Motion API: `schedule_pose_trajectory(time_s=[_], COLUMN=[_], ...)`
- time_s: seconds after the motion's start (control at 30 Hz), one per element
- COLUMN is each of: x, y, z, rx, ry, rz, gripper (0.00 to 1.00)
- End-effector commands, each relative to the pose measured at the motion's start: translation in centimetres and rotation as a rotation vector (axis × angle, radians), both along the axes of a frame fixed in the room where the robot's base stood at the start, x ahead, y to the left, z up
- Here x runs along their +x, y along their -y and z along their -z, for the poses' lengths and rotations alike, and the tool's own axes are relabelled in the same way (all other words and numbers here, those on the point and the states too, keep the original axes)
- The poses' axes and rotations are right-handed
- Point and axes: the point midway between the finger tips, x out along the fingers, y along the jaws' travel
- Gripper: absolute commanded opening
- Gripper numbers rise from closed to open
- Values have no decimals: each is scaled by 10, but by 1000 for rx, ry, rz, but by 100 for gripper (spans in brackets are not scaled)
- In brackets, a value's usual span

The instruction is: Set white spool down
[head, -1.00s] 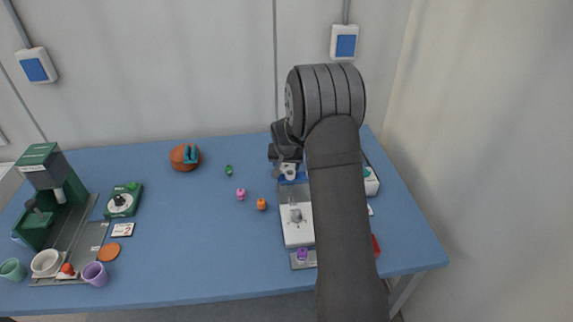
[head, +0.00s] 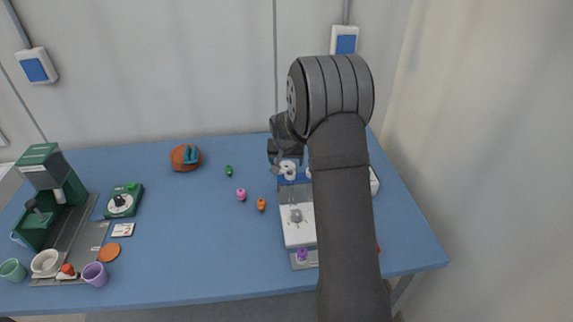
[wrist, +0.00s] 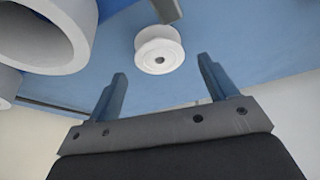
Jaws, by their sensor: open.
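The white spool (wrist: 160,50) shows in the wrist view just beyond my fingertips, flanged, with a dark hole in its middle. My gripper (wrist: 161,70) is open, its two blue fingers spread with nothing between them, and the spool lies clear of both. In the head view a small white piece (head: 288,168), likely the spool, shows under my wrist at the back end of the white-and-grey device (head: 299,233). My arm hides much of that area, and I cannot tell exactly what the spool rests on.
Large white tube-like parts (wrist: 45,35) fill the wrist view's upper left, close to the camera. A pink piece (head: 241,195), an orange piece (head: 261,205) and a green piece (head: 229,170) lie left of the device. The blue table's middle is mostly clear.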

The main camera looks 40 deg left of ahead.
Motion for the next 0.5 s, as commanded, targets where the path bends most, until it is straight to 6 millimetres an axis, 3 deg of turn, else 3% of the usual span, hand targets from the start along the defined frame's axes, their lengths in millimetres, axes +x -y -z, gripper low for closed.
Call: schedule_pose_trajectory(time_s=[0.23,0.5], x=[-16,-27], y=[10,18], z=[-49,-78], rx=[2,-1], ry=[2,0], rz=[-1,-2], gripper=[78,78])
